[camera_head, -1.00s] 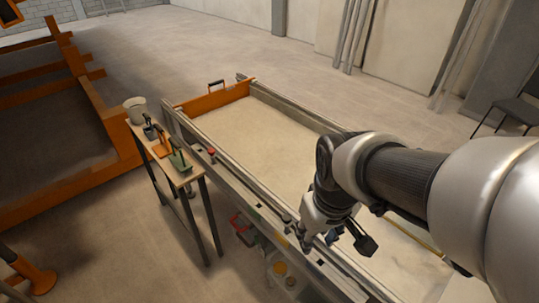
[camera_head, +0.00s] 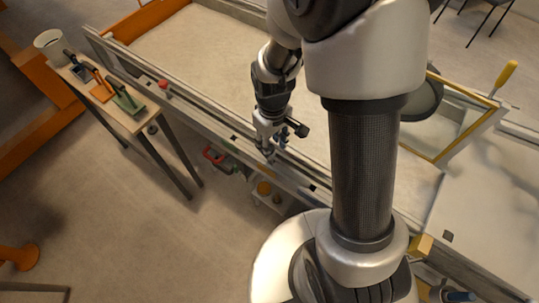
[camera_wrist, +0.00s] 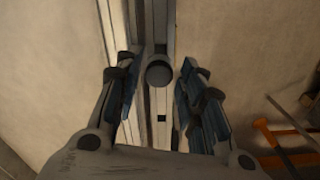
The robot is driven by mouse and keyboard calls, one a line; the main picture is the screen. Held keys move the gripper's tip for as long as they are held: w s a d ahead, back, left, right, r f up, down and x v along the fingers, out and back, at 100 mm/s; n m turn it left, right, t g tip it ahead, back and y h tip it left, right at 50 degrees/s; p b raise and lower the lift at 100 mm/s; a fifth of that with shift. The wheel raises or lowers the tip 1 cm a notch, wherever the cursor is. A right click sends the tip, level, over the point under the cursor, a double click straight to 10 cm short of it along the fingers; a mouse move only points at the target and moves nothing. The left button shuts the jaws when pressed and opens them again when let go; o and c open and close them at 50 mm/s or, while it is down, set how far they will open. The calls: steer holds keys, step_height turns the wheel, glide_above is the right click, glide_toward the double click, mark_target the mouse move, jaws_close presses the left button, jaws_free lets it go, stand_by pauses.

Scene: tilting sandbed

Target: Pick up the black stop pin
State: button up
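The black stop pin (camera_wrist: 159,72) shows in the wrist view as a round dark head on the pale metal rail (camera_wrist: 162,105). My gripper (camera_wrist: 155,92) is open, with one blue-padded finger on each side of the pin in this view. Nothing is between the pads in contact that I can see, and the depth between fingertips and pin is hard to judge. In the head view my gripper (camera_head: 268,150) is over the near rail of the sandbed (camera_head: 205,45). I cannot make out the pin there.
A red knob (camera_head: 164,85) sits farther left on the rail. Below the rail are a red-handled item (camera_head: 213,155) and an orange round part (camera_head: 264,188). A yellow-edged frame (camera_head: 440,157) lies at right.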

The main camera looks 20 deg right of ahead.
steer(key=f+b, duration=0.1)
steer(key=f, duration=0.1)
steer(key=f+b, duration=0.1)
steer(key=f, duration=0.2)
steer(key=f+b, duration=0.1)
steer(key=f, duration=0.1)
steer(key=shift+w+a+f, duration=0.15)
steer(key=shift+w+f, duration=0.1)
steer(key=shift+f, duration=0.1)
steer(key=shift+r, duration=0.1)
jaws_close()
